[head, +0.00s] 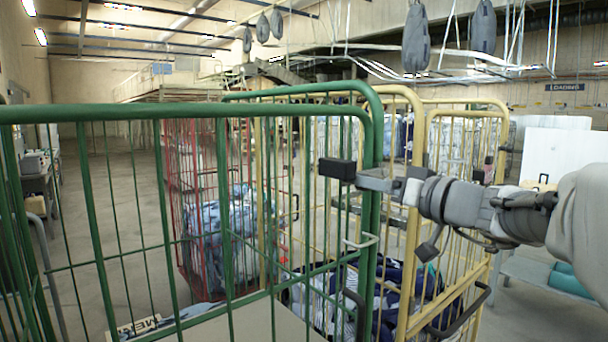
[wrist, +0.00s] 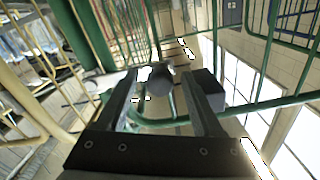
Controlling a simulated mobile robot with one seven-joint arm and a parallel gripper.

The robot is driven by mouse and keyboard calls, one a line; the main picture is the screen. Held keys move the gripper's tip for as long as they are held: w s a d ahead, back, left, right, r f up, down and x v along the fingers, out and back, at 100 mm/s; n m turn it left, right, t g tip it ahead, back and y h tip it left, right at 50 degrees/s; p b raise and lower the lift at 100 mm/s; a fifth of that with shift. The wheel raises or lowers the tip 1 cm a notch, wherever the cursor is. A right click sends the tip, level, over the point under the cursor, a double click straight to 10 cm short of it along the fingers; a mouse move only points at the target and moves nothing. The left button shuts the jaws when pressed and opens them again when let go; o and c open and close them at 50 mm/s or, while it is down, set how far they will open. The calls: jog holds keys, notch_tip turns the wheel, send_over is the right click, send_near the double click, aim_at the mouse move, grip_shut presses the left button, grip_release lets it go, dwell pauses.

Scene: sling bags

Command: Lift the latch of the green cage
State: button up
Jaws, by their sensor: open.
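The green cage (head: 226,100) stands in the left and front of the head view, its tall bars topped by a rounded green rail. A small pale hooked piece (head: 362,241) sits low on its right corner post and looks like the latch. My gripper (head: 345,171) reaches in from the right, above this piece and beside the post. Its dark finger pad overlaps the post in the picture; I cannot tell whether they touch. In the wrist view my gripper (wrist: 171,80) has its two fingers apart, with green bars and a grey rounded shape seen between them. Nothing is visibly held.
A yellow cage (head: 413,200) stands close on the right, behind my gripper. A red cage (head: 185,190) with bundled bags is farther back. Dark and striped laundry (head: 395,290) lies low behind the bars. Grey sling bags (head: 416,40) hang overhead. Open floor shows at the left.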

jog(key=shift+w+a, duration=0.15)
jog(key=shift+w, duration=0.05)
grip_shut()
dwell(0.4)
dwell(1.1)
